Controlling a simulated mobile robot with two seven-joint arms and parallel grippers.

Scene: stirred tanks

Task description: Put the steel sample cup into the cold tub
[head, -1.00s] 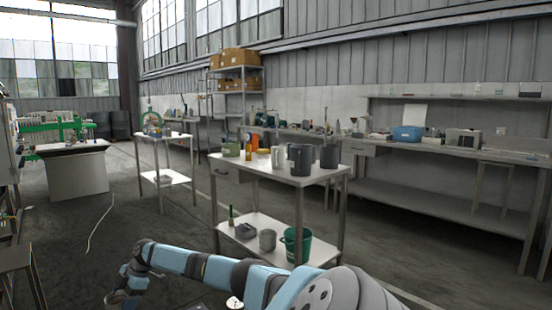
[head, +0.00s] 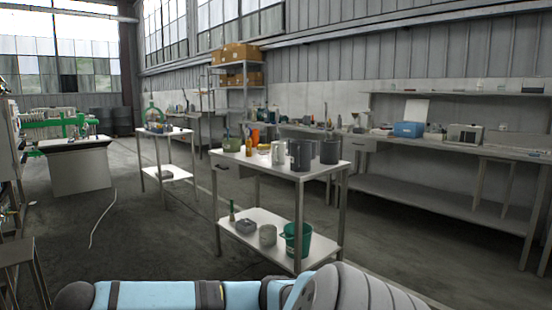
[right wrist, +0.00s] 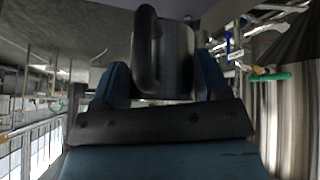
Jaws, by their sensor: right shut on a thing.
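My right gripper (right wrist: 163,85) is shut on a grey metal cup with a dark curved handle (right wrist: 176,48), which looks like the steel sample cup. The cup sits between the two fingers, and its handle faces the camera. The cup's inside is hidden. In the head view my right arm crosses the bottom edge, and its gripper and the cup are out of view. A blue tub (head: 408,130) stands on the long back bench at the right; I cannot tell whether it is the cold tub. My left gripper is not in view.
A white two-level table (head: 228,160) ahead carries mugs, bottles and jugs (head: 301,156) on top, and a green bucket (head: 296,240) below. A smaller table (head: 165,135) stands behind at the left. Open floor (head: 130,235) lies at the left.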

